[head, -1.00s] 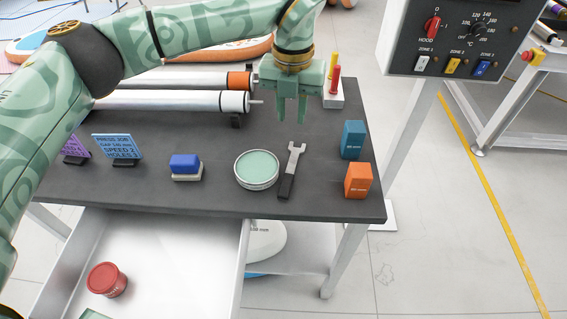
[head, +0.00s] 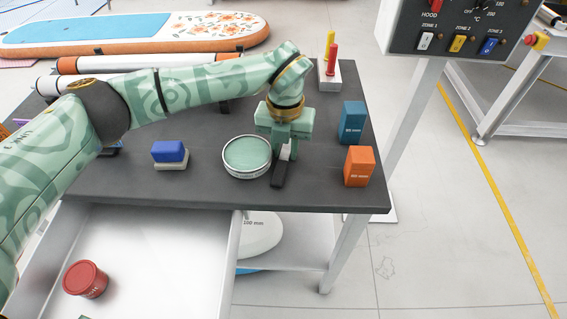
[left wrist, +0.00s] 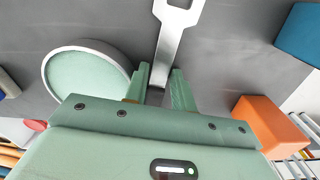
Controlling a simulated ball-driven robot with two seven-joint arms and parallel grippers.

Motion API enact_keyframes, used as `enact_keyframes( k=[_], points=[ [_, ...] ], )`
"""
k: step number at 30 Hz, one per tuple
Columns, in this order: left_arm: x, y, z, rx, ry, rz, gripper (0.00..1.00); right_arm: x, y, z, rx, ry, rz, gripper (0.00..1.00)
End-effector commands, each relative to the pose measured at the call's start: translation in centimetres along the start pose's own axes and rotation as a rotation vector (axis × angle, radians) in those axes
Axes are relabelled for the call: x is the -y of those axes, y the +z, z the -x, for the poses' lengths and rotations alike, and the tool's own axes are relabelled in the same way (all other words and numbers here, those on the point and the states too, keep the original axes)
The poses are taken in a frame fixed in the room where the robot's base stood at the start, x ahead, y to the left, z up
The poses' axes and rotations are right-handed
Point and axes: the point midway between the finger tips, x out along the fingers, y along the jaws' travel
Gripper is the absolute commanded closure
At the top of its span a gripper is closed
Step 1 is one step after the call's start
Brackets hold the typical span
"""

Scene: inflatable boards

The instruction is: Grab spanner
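The spanner (head: 279,174) lies on the dark tabletop, its black handle toward the front edge. In the head view my left gripper (head: 283,152) points down over it and hides much of its metal part. In the left wrist view the spanner's open metal jaw (left wrist: 178,14) is at the top, and its shaft runs down between my left gripper's fingers (left wrist: 160,80). The fingers are apart, one on each side of the spanner; I cannot tell whether either touches it. My right gripper is in neither view.
A round green-topped tin (head: 247,156) stands close left of the spanner. An orange block (head: 359,167) and a blue block (head: 352,122) stand to the right. A blue-and-white block (head: 170,154) is further left. An open drawer (head: 150,250) with a red tin (head: 85,279) is below.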

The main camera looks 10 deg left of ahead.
Motion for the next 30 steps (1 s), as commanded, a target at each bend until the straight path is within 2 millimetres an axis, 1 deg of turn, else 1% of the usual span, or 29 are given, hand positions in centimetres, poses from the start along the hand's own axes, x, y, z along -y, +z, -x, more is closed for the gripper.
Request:
enact_keyframes(
  k=[5, 6, 7, 8, 16, 20, 23, 26, 29, 30],
  points=[
    [0.0, 0.0, 0.2, 0.003, 0.0, 0.0, 0.75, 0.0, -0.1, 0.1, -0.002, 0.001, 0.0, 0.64],
    [0.0, 0.0, 0.2, 0.003, 0.0, 0.0, 0.86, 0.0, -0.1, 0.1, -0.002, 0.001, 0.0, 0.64],
    [0.0, 0.0, 0.2, 0.003, 0.0, 0.0, 0.94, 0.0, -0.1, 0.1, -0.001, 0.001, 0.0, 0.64],
    [0.0, 0.0, 0.2, 0.003, 0.0, 0.0, 1.0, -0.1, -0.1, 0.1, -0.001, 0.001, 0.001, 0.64],
    [0.0, 0.0, 0.2, 0.002, 0.0, 0.0, 1.0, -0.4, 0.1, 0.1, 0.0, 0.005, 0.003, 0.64],
    [0.0, 0.0, 0.8, 0.004, 0.0, 0.0, 1.0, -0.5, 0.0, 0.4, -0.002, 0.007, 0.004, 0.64],
    [0.0, 0.0, 2.0, 0.006, 0.0, 0.001, 1.0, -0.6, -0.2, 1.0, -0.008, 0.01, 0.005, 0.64],
    [0.0, 0.1, 4.1, 0.009, 0.0, 0.002, 1.0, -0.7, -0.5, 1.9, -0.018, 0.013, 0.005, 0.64],
    [0.7, -1.6, 6.2, 0.01, -0.001, -0.005, 1.0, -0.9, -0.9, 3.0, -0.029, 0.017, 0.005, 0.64],
    [1.0, -2.4, 7.2, 0.011, -0.001, -0.004, 1.0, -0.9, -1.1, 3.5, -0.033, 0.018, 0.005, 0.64]
  ],
)
